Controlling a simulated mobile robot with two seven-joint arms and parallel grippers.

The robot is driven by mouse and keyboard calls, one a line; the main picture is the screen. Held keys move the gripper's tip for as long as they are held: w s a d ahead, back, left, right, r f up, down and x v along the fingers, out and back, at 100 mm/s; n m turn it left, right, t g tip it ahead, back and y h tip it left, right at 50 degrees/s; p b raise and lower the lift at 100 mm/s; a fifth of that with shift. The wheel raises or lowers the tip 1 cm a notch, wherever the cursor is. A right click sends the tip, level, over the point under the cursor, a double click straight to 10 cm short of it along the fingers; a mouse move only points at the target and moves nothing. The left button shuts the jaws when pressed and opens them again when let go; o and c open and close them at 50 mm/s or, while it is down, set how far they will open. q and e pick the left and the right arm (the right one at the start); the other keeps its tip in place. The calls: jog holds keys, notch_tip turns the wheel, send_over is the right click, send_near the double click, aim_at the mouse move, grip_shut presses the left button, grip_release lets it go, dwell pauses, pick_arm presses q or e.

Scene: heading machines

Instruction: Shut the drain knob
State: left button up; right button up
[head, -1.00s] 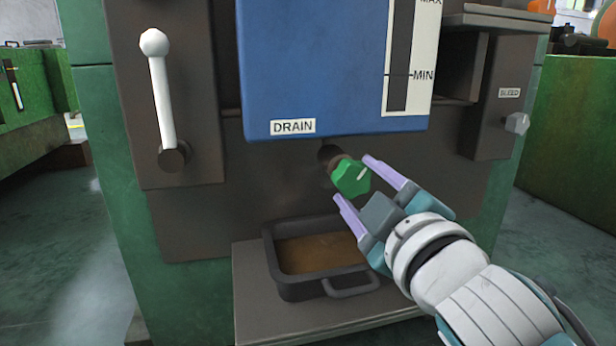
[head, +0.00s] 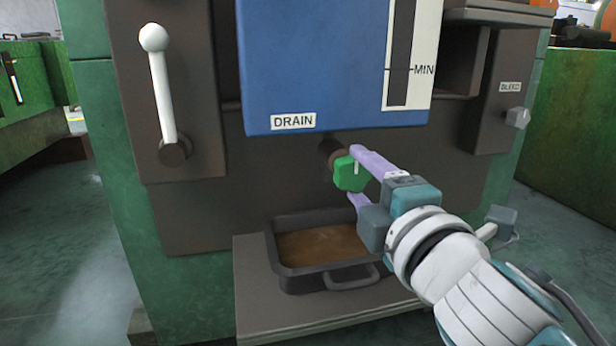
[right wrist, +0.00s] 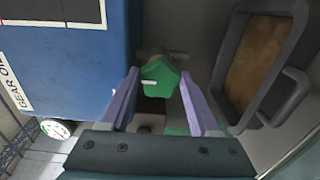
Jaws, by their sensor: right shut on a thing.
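The green drain knob (head: 349,174) sits on a dark stub under the blue tank (head: 310,65), below the DRAIN label (head: 293,121). A pale mark on the knob's face stands about upright in the head view. My right gripper (head: 357,175) has its purple fingers on either side of the knob and is shut on it. In the right wrist view the knob (right wrist: 159,82) lies between the fingertips of my right gripper (right wrist: 158,92). My left gripper is not in view.
A dark tray (head: 283,272) with brown liquid stands on a ledge below the knob. A white-handled lever (head: 162,90) is at the left. A small grey BLEED knob (head: 517,118) is at the right.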

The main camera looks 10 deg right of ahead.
dwell(0.4)
jog(key=o, duration=1.4)
jog(key=shift+c, duration=0.2)
jog(key=s+p, duration=0.1)
jog(key=s, duration=0.9)
jog(key=shift+d+p, duration=0.15)
jog(key=shift+p, duration=0.25)
